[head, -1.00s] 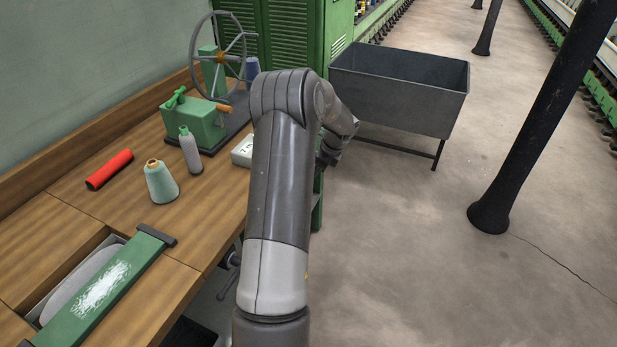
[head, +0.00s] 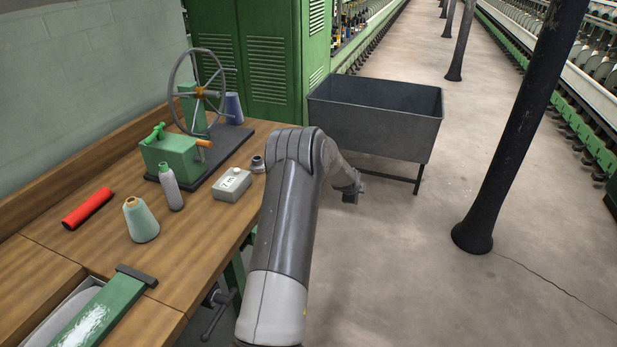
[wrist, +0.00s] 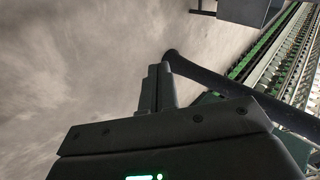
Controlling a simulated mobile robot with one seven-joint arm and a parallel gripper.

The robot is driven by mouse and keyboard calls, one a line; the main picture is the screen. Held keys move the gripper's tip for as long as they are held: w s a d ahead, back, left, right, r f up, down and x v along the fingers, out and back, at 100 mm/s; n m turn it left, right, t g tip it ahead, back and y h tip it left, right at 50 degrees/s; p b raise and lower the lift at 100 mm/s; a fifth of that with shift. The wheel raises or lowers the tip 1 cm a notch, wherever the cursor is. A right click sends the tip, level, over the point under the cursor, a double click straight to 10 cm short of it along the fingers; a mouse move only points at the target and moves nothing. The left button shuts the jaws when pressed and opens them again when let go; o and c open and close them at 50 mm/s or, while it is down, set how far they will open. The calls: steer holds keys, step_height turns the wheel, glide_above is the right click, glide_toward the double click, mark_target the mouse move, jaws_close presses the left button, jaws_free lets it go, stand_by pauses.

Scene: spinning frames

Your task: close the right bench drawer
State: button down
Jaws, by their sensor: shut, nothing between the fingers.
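The wooden workbench (head: 190,247) runs along the left of the head view. No drawer shows in either view; the bench front below the top is mostly hidden by the steep angle and my arm. My gripper (head: 352,193) is to the right of the bench, out over the open floor and apart from the bench. In the wrist view my gripper (wrist: 158,72) has its dark fingers together with nothing between them, above bare concrete.
A grey metal bin (head: 372,125) stands on legs beyond my gripper. A black column (head: 510,130) rises at the right. The bench top holds a red roll (head: 87,208), a thread cone (head: 141,220), a bottle (head: 171,187) and a small box (head: 231,185). Floor between bench and column is clear.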

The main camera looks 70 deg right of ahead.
steer(key=w+d+f+n+t+h, duration=0.1)
steer(key=w+d+n+t+h, duration=0.1)
steer(key=w+t, duration=0.5)
steer(key=w+d+f+n+t+h, duration=0.1)
steer(key=w+d+n+t, duration=0.3)
steer(key=w, duration=0.9)
steer(key=shift+w+d+f+n+t+h, duration=0.2)
steer(key=shift+d+n+t+h, duration=0.3)
steer(key=shift+n+t, duration=0.75)
steer(key=shift+a, duration=0.1)
